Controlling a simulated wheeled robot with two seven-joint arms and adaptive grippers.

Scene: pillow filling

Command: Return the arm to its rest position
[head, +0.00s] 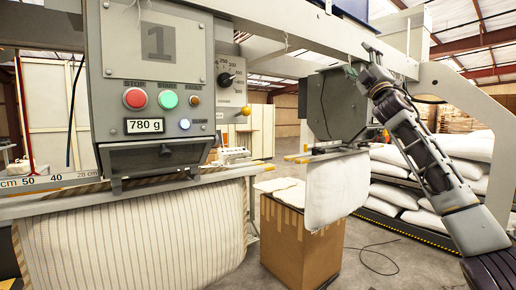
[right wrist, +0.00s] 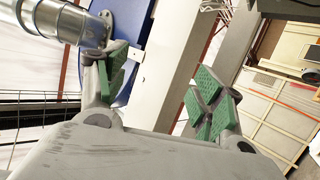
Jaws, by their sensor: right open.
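My right arm (head: 425,150) comes in from the lower right of the head view and reaches up. Its gripper (head: 369,58) is at the upper end, high near the white overhead beam and beside the grey box of the second machine unit. In the right wrist view the right gripper (right wrist: 163,85) has its green-padded fingers spread wide, with nothing between them. My left arm and left gripper are not in view.
The filling machine's panel (head: 150,70) reads 780 g, with striped fabric (head: 135,235) below it. A cardboard box (head: 300,245) stands on the floor under a hanging white pillow (head: 336,190). White pillows (head: 395,195) are stacked at right. A cable lies on open floor.

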